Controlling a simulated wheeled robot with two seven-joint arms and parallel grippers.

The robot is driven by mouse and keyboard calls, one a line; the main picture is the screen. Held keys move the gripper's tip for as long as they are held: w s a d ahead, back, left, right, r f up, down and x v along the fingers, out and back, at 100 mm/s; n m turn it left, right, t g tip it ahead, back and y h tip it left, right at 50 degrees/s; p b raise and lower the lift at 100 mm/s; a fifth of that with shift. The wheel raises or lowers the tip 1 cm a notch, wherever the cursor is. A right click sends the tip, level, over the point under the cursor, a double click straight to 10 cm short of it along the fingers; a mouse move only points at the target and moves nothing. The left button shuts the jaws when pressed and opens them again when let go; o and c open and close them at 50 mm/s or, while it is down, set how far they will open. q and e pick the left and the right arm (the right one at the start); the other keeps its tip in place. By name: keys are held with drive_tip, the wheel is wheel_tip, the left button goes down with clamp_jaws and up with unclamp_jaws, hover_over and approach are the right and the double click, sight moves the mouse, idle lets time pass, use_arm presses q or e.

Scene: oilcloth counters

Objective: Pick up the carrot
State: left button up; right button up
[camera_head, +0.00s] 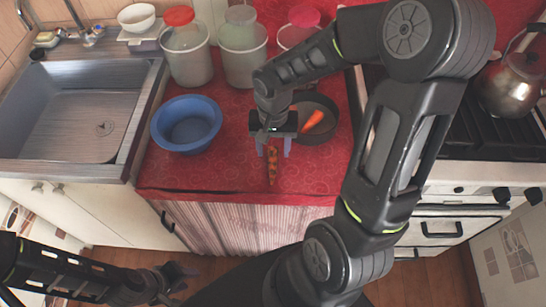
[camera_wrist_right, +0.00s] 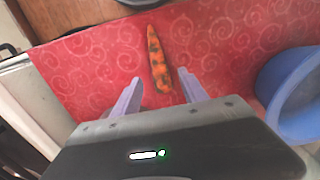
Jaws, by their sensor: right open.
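An orange carrot with dark patches (camera_head: 272,166) lies on the red cloth near the counter's front edge. In the right wrist view the carrot (camera_wrist_right: 158,58) lies lengthwise, with its near end between the fingertips. My right gripper (camera_head: 273,148) is over the carrot, pointing down. Its two pale fingers are apart in the right wrist view (camera_wrist_right: 159,88), one on each side of the carrot, with nothing held. My left gripper (camera_head: 178,280) is low at the left, in front of the counter and away from the carrot; its finger opening is unclear.
A blue bowl (camera_head: 186,124) stands left of the carrot. A dark pan (camera_head: 326,128) with an orange piece (camera_head: 313,121) inside is just behind my right gripper. Several lidded jars stand at the back. A sink (camera_head: 75,115) is left, a stove with a kettle (camera_head: 512,84) right.

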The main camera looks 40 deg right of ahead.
sight(273, 157)
wheel_tip(273, 157, down, 3)
drive_tip(key=shift+f, duration=0.2)
drive_tip(key=shift+c, duration=0.5)
clamp_jaws()
idle(0.3)
